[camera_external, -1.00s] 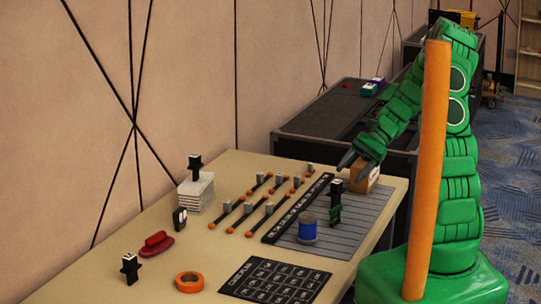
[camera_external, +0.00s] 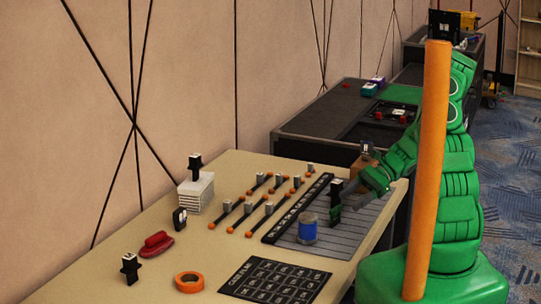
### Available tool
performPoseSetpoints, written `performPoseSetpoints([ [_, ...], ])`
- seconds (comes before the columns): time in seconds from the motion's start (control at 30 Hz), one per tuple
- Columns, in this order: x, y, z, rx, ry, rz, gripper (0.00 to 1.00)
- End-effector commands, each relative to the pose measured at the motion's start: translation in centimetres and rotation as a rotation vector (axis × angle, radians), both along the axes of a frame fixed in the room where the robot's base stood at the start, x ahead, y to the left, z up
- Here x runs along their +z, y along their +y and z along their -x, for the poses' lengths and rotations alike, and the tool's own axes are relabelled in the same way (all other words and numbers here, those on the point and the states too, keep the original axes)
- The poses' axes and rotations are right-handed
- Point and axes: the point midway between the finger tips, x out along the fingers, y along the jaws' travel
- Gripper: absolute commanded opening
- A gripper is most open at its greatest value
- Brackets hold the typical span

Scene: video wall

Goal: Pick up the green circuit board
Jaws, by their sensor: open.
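A small upright black piece with a green lower part (camera_external: 335,214) stands on the grey slatted mat (camera_external: 355,228). The green part may be the green circuit board, but it is too small to be sure. My gripper (camera_external: 350,197) is open and low over the mat, just right of this piece. Its fingers point left towards the piece. I cannot tell whether they touch it or stand around it.
A blue can (camera_external: 308,229) stands left of the green part. A brown box (camera_external: 362,163) is behind my gripper. Several orange-ended rods and grey blocks lie left of a black strip (camera_external: 297,210). A black grid card (camera_external: 275,280) and orange tape roll (camera_external: 189,282) are in front.

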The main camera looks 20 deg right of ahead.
Motion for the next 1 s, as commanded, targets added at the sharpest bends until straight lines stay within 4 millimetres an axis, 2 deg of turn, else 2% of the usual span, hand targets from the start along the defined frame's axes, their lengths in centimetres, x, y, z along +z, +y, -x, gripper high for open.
performPoseSetpoints([
  [0.17, -0.5, 1.0, 0.3, 0.002, 0.001, -0.003, 0.57],
  [0.5, -2.4, 4.5, 1.0, 0.004, 0.001, -0.002, 0.57],
  [0.77, -2.5, 4.7, 1.0, 0.002, 0.000, -0.001, 0.57],
  [1.0, -2.5, 4.7, 1.0, 0.002, 0.000, -0.001, 0.20],
])
